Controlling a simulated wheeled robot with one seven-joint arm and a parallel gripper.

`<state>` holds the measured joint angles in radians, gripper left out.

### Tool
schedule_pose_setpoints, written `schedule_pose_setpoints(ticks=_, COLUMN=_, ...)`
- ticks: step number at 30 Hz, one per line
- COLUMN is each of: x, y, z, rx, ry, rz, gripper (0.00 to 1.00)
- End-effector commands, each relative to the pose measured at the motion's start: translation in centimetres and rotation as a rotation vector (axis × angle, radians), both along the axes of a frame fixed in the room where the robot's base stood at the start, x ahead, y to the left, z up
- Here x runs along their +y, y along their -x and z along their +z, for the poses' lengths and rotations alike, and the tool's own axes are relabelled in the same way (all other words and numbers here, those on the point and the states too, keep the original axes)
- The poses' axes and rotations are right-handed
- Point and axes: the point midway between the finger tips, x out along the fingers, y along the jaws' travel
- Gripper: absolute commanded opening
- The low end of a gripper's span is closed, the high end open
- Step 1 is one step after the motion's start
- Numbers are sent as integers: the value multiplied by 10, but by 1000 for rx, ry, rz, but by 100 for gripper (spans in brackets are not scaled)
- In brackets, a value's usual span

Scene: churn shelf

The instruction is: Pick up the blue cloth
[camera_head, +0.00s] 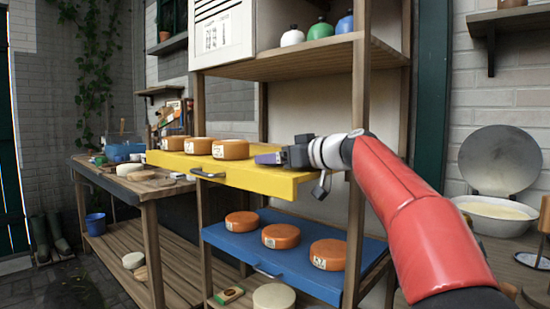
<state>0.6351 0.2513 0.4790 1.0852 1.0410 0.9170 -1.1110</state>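No clearly recognisable blue cloth shows. A blue item (124,151) lies among small things on the wooden table at the left; it is too small to tell whether it is cloth or a box. My arm reaches in from the right, and my gripper (272,158) is over the right part of the yellow shelf board. A small purple-grey piece shows at its tip; I cannot tell if it is a finger or something held. The finger gap is hidden.
The yellow board (265,181) bears several cheese wheels left of my gripper. A blue board (290,273) with three wheels is below. A shelf post (356,205) stands close to my arm. A bowl (495,214) stands at the right.

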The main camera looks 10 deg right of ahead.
Motion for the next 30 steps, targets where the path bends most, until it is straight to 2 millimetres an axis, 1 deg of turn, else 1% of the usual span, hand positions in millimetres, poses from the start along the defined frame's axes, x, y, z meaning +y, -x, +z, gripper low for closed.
schedule_pose_setpoints(ticks=3, x=0, y=0, z=0, rx=0, ry=0, rz=0, gripper=83)
schedule_pose_setpoints(ticks=12, x=0, y=1, z=0, rx=0, ry=0, rz=0, gripper=44)
schedule_pose_setpoints(ticks=14, x=0, y=1, z=0, rx=-1, ry=-1, rz=0, gripper=36)
schedule_pose_setpoints(ticks=23, x=0, y=1, z=1, rx=-1, ry=-1, rz=0, gripper=36)
schedule_pose_setpoints(ticks=30, x=5, y=1, z=7, rx=-1, ry=0, rz=1, gripper=36)
